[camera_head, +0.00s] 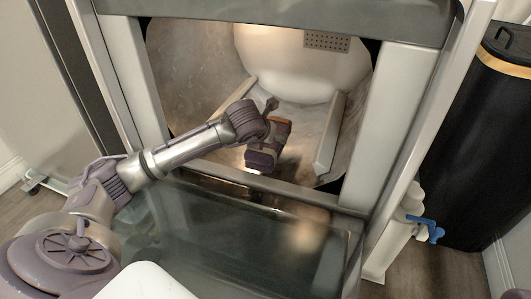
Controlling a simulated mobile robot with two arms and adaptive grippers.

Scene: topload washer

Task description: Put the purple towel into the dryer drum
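The dryer drum (205,70) is open in front of me, with a pale lit interior and light fins. My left arm reaches in from the left, and its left gripper (266,143) is at the drum's opening, near the lower front rim. A brown and dark purple piece shows at the gripper end; I cannot tell whether it is all gripper or partly the purple towel. The fingers are not clear enough to show whether they are open or shut. No towel is clearly recognisable elsewhere. My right gripper is not in view.
The dryer's glass door (285,245) is folded down in front of the opening. Pale frame posts stand on both sides of it. A black bin (485,140) stands at the right, and a white bottle with a blue trigger (428,231) is beside the dryer.

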